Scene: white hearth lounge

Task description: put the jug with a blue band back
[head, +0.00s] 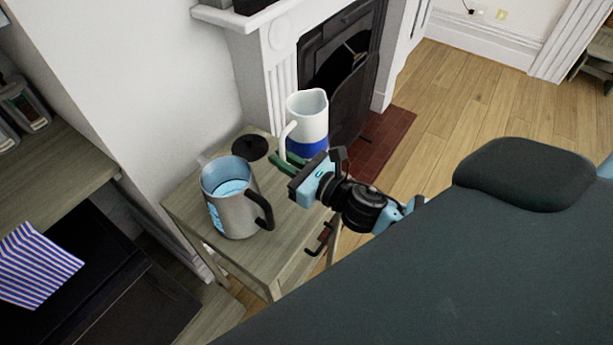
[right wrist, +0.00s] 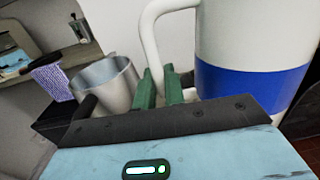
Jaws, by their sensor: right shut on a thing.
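The white jug with a blue band (head: 308,112) is upright at the back right of the small wooden table (head: 185,203), on the fireplace side. My right gripper (head: 285,163) is shut on its handle. In the right wrist view, the green fingers (right wrist: 160,88) meet at the lower handle, and the jug (right wrist: 250,80) fills the right side. The gripper hides the jug's base in the head view, so I cannot tell whether it touches the table. A black round disc (head: 250,147) lies at the table's back, left of the jug. My left gripper is not in view.
A metal jug (head: 238,205) with blue contents stands at the table's front, handle toward my right gripper; it also shows in the right wrist view (right wrist: 108,82). The fireplace (head: 345,70) is behind. A striped cloth (head: 38,265) and shelf (head: 60,170) are left.

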